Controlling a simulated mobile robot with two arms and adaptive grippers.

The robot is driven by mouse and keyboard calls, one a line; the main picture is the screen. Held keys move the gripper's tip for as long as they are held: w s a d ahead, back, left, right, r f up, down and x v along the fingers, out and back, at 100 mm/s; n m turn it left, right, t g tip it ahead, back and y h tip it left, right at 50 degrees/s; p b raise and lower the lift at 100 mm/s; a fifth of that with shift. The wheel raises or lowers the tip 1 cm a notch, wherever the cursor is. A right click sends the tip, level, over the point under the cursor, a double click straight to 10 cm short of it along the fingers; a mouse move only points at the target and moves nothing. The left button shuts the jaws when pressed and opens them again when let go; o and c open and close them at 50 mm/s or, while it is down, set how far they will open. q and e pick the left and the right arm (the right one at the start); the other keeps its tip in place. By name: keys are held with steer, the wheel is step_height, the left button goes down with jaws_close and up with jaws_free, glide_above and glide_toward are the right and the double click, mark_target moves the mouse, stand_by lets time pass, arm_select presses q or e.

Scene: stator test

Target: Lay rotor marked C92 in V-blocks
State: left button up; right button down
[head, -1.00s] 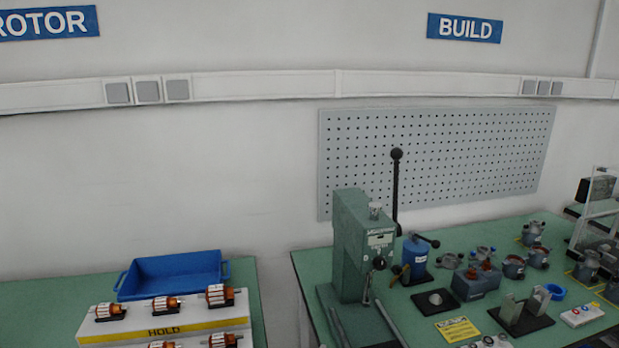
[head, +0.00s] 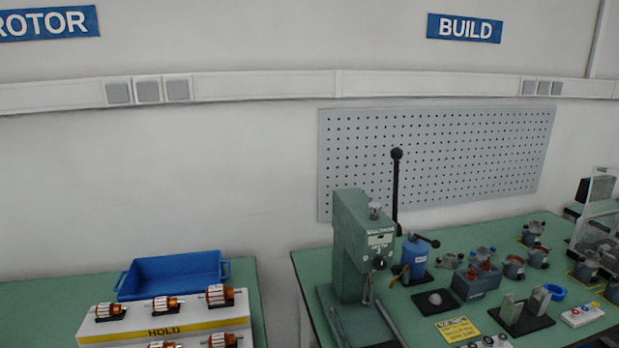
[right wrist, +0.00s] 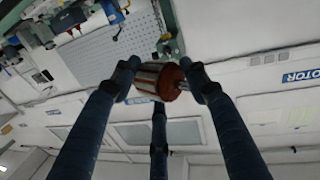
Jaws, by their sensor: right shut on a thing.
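My right gripper (right wrist: 162,85) shows in the right wrist view, its dark fingers closed around a rotor (right wrist: 160,82) with a copper-coloured winding and a steel-grey core. No marking on this rotor can be read. Neither gripper shows in the head view. The V-blocks (head: 525,308) appear to be the pair of grey uprights on a black base on the right bench, with nothing lying in them. Several other rotors (head: 168,304) lie on the white HOLD rack (head: 103,326) at the left; their marks are too small to read.
A green arbor press (head: 350,245) with a tall black lever stands on the right bench (head: 320,262). A blue tray (head: 172,275) sits behind the rack. Motor housings (head: 515,266), a grey block (head: 476,284) and a yellow card (head: 457,329) crowd around the V-blocks. A gap separates the benches.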

steer(key=shift+s+d+h, duration=0.25)
steer(key=shift+d+h, duration=0.05)
steer(key=shift+d, duration=0.2)
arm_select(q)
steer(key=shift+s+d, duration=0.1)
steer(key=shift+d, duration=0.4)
arm_select(e)
steer(key=shift+a, duration=0.1)
